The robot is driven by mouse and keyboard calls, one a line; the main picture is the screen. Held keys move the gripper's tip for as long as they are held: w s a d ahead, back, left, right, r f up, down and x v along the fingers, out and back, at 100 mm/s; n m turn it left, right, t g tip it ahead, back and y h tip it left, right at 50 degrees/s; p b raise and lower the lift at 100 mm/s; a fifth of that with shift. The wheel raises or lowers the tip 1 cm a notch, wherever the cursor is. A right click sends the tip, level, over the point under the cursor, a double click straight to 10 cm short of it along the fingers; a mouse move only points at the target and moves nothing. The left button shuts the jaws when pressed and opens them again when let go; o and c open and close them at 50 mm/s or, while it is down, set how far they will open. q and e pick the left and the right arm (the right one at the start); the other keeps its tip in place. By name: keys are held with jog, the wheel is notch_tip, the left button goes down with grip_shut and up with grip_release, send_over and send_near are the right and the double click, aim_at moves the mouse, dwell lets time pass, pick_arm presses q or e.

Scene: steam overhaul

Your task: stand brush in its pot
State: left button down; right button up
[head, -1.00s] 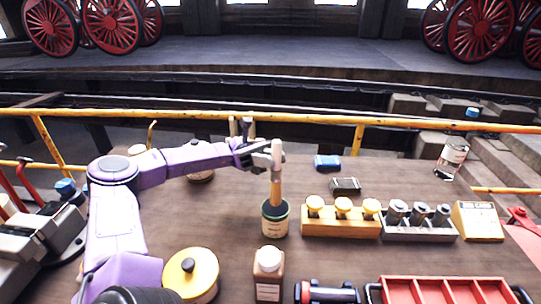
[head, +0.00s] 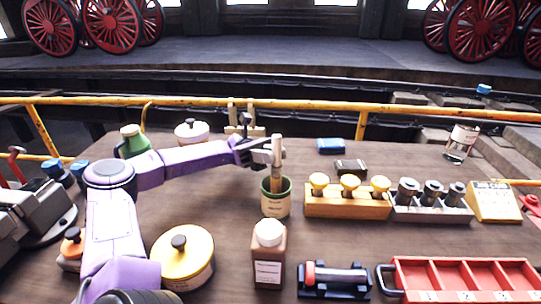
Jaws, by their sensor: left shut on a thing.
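The brush (head: 276,170) is upright, with its handle top between the fingers of my left gripper (head: 270,152). The gripper is shut on it. The lower part of the brush is down inside the green pot (head: 276,204), below the rim, and the pot's wall hides its end. I cannot tell whether it touches the bottom. The pot stands on the brown table (head: 225,222) and has a pale label on its front. My right gripper is not in view.
Right of the pot are a wooden block (head: 347,206) with yellow-topped pieces and a grey block (head: 430,213) with dark-topped ones. A brown bottle (head: 268,258) stands in front, a yellow lidded tin (head: 184,258) front left, a red tray (head: 466,277) front right.

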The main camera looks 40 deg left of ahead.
pick_arm(q)
jog(key=c, duration=0.9)
grip_release()
jog(key=shift+r, duration=0.1)
jog(key=s+d+r+p, duration=0.8)
jog(key=s+d+r, duration=0.1)
jog(key=r, duration=0.3)
jog(key=shift+s+d+r, duration=0.15)
jog(key=shift+s+r, duration=0.25)
jog(key=shift+s, duration=0.4)
